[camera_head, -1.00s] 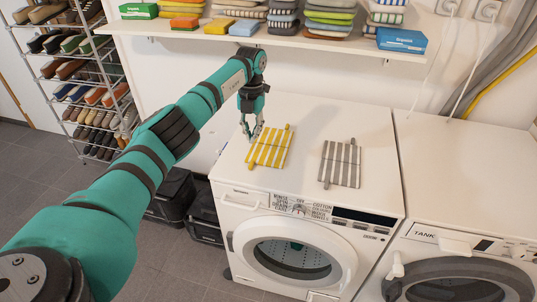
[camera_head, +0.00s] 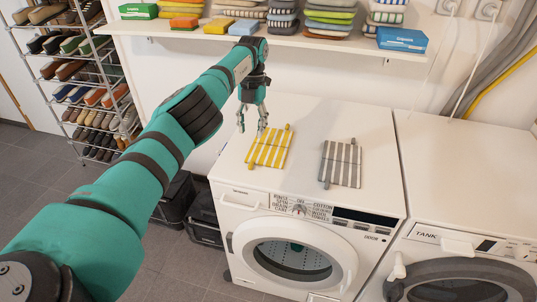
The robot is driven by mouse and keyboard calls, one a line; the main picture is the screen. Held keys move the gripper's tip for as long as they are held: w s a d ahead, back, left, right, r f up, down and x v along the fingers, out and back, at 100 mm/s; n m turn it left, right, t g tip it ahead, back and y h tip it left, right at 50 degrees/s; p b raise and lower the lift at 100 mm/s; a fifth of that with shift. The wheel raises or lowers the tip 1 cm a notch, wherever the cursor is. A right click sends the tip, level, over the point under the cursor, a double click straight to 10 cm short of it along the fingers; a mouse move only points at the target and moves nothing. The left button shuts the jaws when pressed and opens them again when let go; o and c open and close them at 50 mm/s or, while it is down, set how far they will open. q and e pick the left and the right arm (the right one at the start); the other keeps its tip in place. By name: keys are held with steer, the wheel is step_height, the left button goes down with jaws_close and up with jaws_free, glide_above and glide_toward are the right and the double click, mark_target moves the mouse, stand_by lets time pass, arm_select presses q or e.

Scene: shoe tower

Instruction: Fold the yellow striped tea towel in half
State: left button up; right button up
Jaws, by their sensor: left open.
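The yellow striped tea towel (camera_head: 268,149) lies on the white top of the left washing machine (camera_head: 300,118). It is a small yellow and white striped piece with a short tab at its upper right and one at its lower left. My left gripper (camera_head: 252,128) points down just above and beside the towel's upper left edge. Its fingers are spread apart and nothing shows between them. I cannot tell whether a fingertip touches the towel. My right gripper is not in view.
A grey striped towel (camera_head: 341,163) lies right of the yellow one. A second machine (camera_head: 470,170) stands at the right. A shelf (camera_head: 290,38) with folded cloths and boxes hangs above. A shoe rack (camera_head: 85,90) is at the left. The machine top's right part is clear.

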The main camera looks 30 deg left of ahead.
arm_select(q)
steer(key=o, duration=0.6)
step_height(320, 180, up, 7)
steer(key=p, duration=0.6)
stand_by(1.2)
